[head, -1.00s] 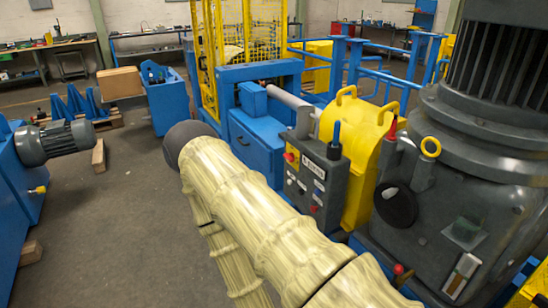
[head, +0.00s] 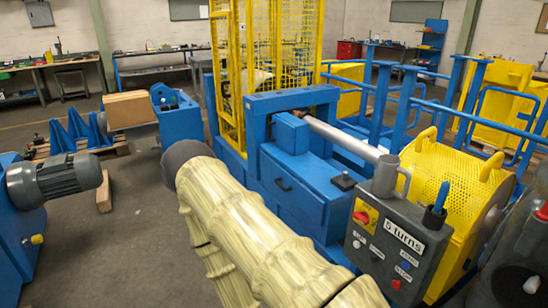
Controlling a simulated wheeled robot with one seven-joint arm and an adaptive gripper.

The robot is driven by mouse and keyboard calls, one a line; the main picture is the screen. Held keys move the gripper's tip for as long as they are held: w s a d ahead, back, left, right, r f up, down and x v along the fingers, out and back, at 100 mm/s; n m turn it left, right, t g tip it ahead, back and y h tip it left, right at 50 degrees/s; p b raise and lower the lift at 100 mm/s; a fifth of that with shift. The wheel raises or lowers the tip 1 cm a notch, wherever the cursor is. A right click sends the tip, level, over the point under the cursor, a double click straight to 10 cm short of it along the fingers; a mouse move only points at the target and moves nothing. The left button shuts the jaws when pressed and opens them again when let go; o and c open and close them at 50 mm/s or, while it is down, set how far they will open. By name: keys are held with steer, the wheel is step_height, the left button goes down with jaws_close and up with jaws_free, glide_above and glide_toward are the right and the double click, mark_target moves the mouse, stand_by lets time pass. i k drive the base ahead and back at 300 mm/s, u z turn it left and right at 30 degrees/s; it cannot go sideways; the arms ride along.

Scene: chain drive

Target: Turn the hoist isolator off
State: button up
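A grey control box (head: 395,240) stands at the right, in front of the yellow mesh guard. At its upper left is a red rotary knob on a yellow plate (head: 364,215), which looks like an isolator switch. I cannot read its marking or its exact position. A label on the box (head: 404,237) reads "5 turns". Below are several small buttons, among them white, blue and red ones. My arm in its pale sleeve crosses the lower middle, left of the box. My gripper is not in view.
A grey cylinder (head: 384,176) and a blue-handled item (head: 436,208) rise at the box's top. Behind it are a blue machine frame (head: 290,185), a yellow mesh guard (head: 440,180) and blue railings. A grey motor (head: 65,180) stands left.

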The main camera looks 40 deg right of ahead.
mark_target(363, 217)
steer(key=i, duration=3.3)
steer(key=z, duration=2.9)
